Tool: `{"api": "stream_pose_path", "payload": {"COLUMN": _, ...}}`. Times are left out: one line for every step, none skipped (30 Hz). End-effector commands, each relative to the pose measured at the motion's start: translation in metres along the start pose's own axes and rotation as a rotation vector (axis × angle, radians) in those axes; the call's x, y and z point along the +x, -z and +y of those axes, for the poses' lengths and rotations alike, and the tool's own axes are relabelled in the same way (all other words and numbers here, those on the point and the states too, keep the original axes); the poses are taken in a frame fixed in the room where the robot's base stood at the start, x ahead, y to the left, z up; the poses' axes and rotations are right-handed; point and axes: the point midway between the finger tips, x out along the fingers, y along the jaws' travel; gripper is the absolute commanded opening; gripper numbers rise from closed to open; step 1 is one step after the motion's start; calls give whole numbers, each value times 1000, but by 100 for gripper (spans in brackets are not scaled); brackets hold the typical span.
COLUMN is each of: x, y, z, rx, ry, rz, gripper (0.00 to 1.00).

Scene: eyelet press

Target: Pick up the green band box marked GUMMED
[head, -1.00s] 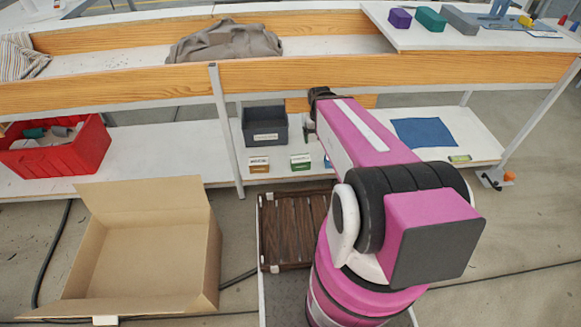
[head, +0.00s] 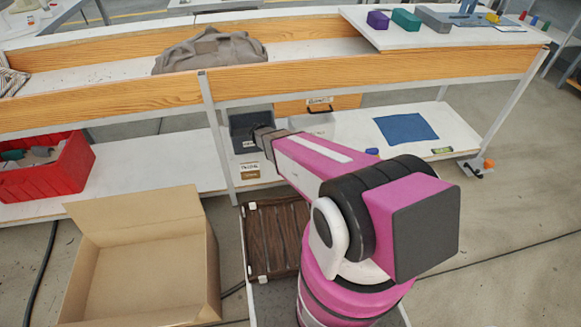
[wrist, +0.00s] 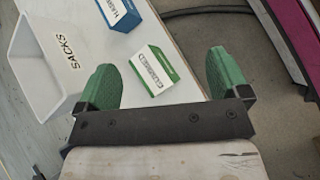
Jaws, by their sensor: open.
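The green band box (wrist: 153,72) is white with a green edge and lettering that looks like GUMMED. It lies on the white lower shelf (wrist: 182,25) in the wrist view. My gripper (wrist: 165,78) has green fingers spread wide, one on each side of the box in the picture, with nothing between them touching it that I can see. How far the box lies below the fingertips is hard to tell. In the head view my arm hides the green box, and the dark end of my arm is over the lower shelf near the grey bin.
A blue band box (wrist: 118,12) lies close to the green one, and a pale bin marked SACKS (wrist: 45,65) is to the left. In the head view a brown band box (head: 250,170) and a grey bin (head: 243,130) are left of my arm. A wooden board rail (head: 370,80) runs above the shelf.

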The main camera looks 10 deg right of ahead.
Motion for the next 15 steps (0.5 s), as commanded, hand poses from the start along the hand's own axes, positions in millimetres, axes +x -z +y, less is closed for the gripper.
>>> {"api": "stream_pose_path", "payload": {"x": 11, "y": 40, "z": 9, "rx": -98, "ry": -51, "rz": -61, "gripper": 94}}
{"api": "stream_pose_path", "payload": {"x": 15, "y": 54, "z": 11, "rx": -153, "ry": -81, "rz": -100, "gripper": 94}}
{"api": "stream_pose_path", "payload": {"x": 20, "y": 71, "z": 12, "rx": -223, "ry": -118, "rz": -147, "gripper": 94}}
{"api": "stream_pose_path", "payload": {"x": 23, "y": 82, "z": 13, "rx": -269, "ry": -142, "rz": -181, "gripper": 94}}
{"api": "stream_pose_path", "payload": {"x": 26, "y": 92, "z": 14, "rx": -310, "ry": -164, "rz": -212, "gripper": 94}}
{"api": "stream_pose_path", "payload": {"x": 29, "y": 104, "z": 13, "rx": -360, "ry": -189, "rz": -249, "gripper": 94}}
{"api": "stream_pose_path", "payload": {"x": 30, "y": 112, "z": 13, "rx": -390, "ry": -205, "rz": -273, "gripper": 94}}
{"api": "stream_pose_path", "payload": {"x": 32, "y": 118, "z": 14, "rx": -417, "ry": -219, "rz": -295, "gripper": 94}}
{"api": "stream_pose_path", "payload": {"x": 33, "y": 124, "z": 13, "rx": -445, "ry": -234, "rz": -318, "gripper": 94}}
{"api": "stream_pose_path", "payload": {"x": 33, "y": 127, "z": 13, "rx": -462, "ry": -242, "rz": -332, "gripper": 94}}
{"api": "stream_pose_path", "payload": {"x": 34, "y": 130, "z": 12, "rx": -474, "ry": -249, "rz": -343, "gripper": 94}}
{"api": "stream_pose_path", "payload": {"x": 35, "y": 132, "z": 12, "rx": -486, "ry": -254, "rz": -353, "gripper": 94}}
{"api": "stream_pose_path", "payload": {"x": 37, "y": 132, "z": 12, "rx": -492, "ry": -256, "rz": -357, "gripper": 94}}
{"api": "stream_pose_path", "payload": {"x": 38, "y": 131, "z": 13, "rx": -495, "ry": -258, "rz": -360, "gripper": 94}}
{"api": "stream_pose_path", "payload": {"x": 41, "y": 130, "z": 14, "rx": -496, "ry": -259, "rz": -361, "gripper": 94}}
